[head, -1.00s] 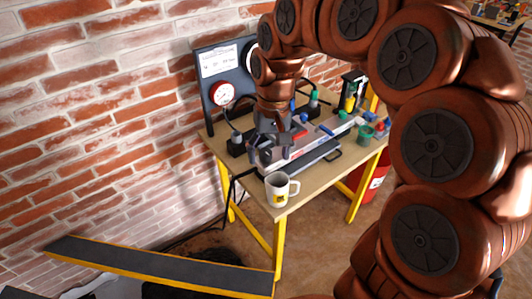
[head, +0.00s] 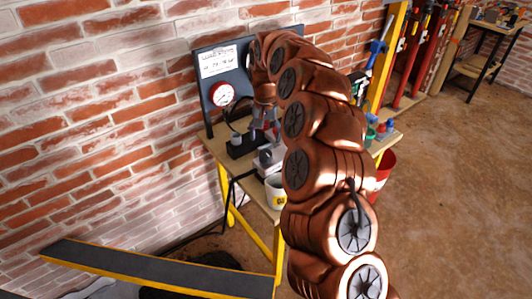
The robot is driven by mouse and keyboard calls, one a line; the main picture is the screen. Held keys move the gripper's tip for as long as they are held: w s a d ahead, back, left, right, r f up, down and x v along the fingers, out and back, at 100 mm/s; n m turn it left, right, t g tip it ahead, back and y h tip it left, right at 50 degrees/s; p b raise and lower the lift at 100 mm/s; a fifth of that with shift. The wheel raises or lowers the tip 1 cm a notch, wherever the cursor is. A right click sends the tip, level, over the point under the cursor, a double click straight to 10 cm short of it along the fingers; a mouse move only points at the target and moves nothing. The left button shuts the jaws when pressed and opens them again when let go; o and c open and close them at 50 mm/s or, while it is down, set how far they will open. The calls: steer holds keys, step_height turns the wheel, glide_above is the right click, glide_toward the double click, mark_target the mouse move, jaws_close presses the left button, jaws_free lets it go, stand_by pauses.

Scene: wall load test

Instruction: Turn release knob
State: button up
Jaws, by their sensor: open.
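My gripper (head: 265,136) points down over the left part of the workbench, in front of the gauge panel. Its fingers are apart, and I see nothing held between them. A black block with a grey cylindrical fitting (head: 237,139) stands just left of my gripper. I cannot tell whether that fitting is the release knob. The grey pump body (head: 268,160) shows just below my gripper. Most of it is hidden behind my arm. I cannot tell whether my fingers touch anything.
A gauge panel (head: 212,94) with a red dial gauge (head: 222,94) stands behind the workbench (head: 215,146). Small bottles (head: 380,129) stand at the right. A red bucket (head: 385,166) is beside the bench.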

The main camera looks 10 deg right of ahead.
mark_target(265, 153)
steer(key=shift+f+p, duration=1.2)
steer(key=shift+f, duration=2.65)
steer(key=c, duration=1.1)
steer(key=shift+n+b, duration=0.3)
steer(key=shift+b, duration=0.05)
steer(key=shift+c, duration=0.2)
steer(key=n+b, duration=0.2)
steer(key=shift+f+b, duration=0.15)
steer(key=shift+b, duration=0.2)
steer(key=n+b, duration=0.3)
steer(key=n, duration=0.2)
steer(key=shift+n, duration=0.4)
steer(key=n+b, duration=0.2)
steer(key=n, duration=0.2)
steer(key=shift+n, duration=0.3)
steer(key=n, duration=0.4)
steer(key=shift+w+r+n+b, duration=0.1)
steer(key=shift+r+n+b, duration=0.15)
steer(key=shift+n+b, duration=0.15)
steer(key=shift+n, duration=0.3)
